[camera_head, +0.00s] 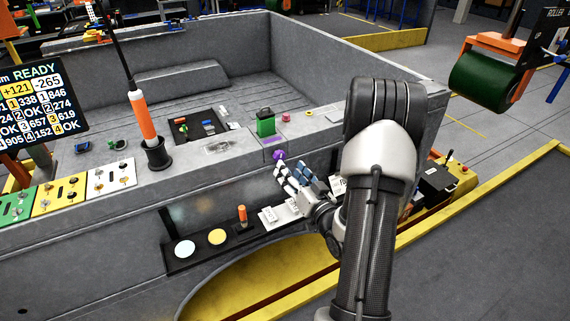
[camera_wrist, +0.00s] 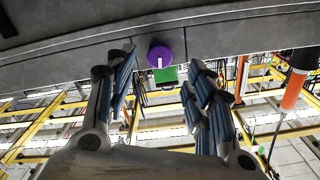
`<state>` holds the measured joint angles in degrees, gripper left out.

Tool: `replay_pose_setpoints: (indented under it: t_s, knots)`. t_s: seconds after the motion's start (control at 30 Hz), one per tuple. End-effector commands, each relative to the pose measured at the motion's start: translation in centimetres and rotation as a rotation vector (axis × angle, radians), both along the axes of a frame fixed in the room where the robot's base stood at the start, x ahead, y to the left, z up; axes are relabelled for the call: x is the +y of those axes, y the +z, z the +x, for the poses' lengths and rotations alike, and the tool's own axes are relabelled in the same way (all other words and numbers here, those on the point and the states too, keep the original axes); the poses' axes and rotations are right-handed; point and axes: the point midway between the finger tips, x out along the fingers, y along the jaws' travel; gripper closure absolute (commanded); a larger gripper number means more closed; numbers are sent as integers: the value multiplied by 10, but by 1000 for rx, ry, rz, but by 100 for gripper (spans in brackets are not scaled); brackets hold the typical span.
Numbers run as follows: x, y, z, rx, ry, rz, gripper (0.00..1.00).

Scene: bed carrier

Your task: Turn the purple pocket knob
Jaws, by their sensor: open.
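The purple knob (camera_head: 279,155) sits on the grey front wall of the carrier, just below its top ledge. My gripper (camera_head: 296,170) is beside the knob, close to the wall, with its fingers pointing at it. In the wrist view the round purple knob (camera_wrist: 160,56) shows a short, pale, nearly upright mark on its face. It lies between the two spread fingertips of my open gripper (camera_wrist: 162,64), with a gap on both sides. I cannot tell whether the fingertips reach past the knob's face. Nothing is held.
A green block (camera_head: 266,124) with a handle stands on the ledge above the knob. An orange-handled rod (camera_head: 143,118) rises from a black holder to the left. White labelled parts (camera_head: 279,213) and a black shelf (camera_head: 196,253) lie below. A yellow rail (camera_head: 470,205) runs at right.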

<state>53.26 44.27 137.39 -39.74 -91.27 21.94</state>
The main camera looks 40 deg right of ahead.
Motion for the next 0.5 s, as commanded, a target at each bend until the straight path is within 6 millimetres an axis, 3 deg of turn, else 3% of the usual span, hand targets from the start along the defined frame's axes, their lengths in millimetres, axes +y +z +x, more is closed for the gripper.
replay_pose_setpoints:
  t_s: [0.1,0.23,0.5]
  knots:
    - [4,-1,-26,2,-6,4,51]
    - [10,0,-47,1,-5,2,51]
    - [15,0,-63,0,0,-1,51]
